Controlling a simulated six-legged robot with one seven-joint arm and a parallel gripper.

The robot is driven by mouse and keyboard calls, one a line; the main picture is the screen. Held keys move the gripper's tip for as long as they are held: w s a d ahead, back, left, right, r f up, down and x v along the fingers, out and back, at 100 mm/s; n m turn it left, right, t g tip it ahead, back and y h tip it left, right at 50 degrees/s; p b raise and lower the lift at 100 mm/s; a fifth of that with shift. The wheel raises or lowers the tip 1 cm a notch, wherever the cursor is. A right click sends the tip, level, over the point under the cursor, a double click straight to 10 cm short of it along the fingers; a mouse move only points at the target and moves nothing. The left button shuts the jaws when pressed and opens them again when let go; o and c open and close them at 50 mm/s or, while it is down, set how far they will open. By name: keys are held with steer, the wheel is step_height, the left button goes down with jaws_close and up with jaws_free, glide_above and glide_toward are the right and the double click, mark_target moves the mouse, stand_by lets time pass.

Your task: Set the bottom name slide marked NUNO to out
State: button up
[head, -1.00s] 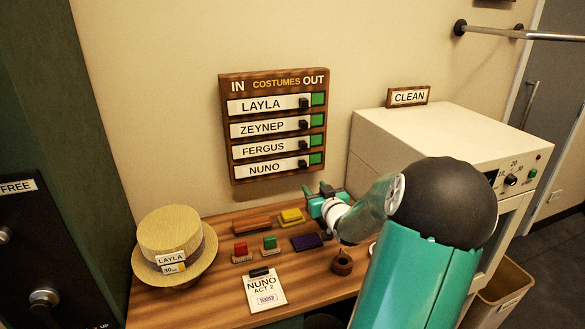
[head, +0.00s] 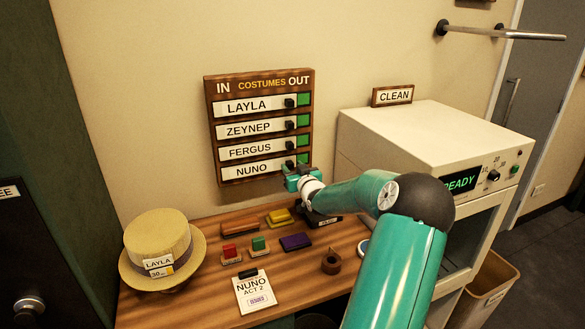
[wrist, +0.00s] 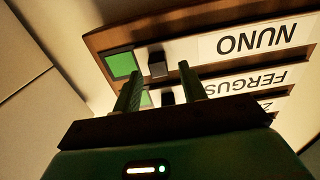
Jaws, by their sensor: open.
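The NUNO slide (head: 250,169) is the bottom white strip on the wooden costumes board (head: 209,120). Its black knob (head: 290,165) sits just left of a green square, toward the OUT side of the strip. My gripper (head: 293,169) is at the board's lower right corner, at this knob. In the wrist view, which is upside down, the open gripper fingers (wrist: 160,67) point at the board, one on each side of the NUNO knob (wrist: 157,63). The green square (wrist: 122,65) shows beside it. I cannot tell whether the fingers touch the knob.
The FERGUS slide (head: 250,150) and its knob are close above, with ZEYNEP and LAYLA higher. Below lies the wooden table (head: 200,305) with coloured blocks, a NUNO card (head: 254,292) and a straw hat (head: 160,240). A white machine (head: 430,140) reading READY stands right.

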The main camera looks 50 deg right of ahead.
steer(key=shift+w+d, duration=0.3)
steer(key=shift+w, duration=0.15)
steer(key=shift+c, duration=0.4)
jaws_close()
steer(key=shift+s+d, duration=0.5)
steer(key=shift+d, duration=0.35)
steer(key=shift+s+d, duration=0.55)
steer(key=shift+d, duration=0.25)
steer(key=shift+s+d, duration=0.5)
steer(key=shift+d, duration=0.35)
steer(key=shift+o, duration=0.3)
jaws_free()
steer(key=shift+d, duration=0.2)
steer(key=shift+a, duration=0.15)
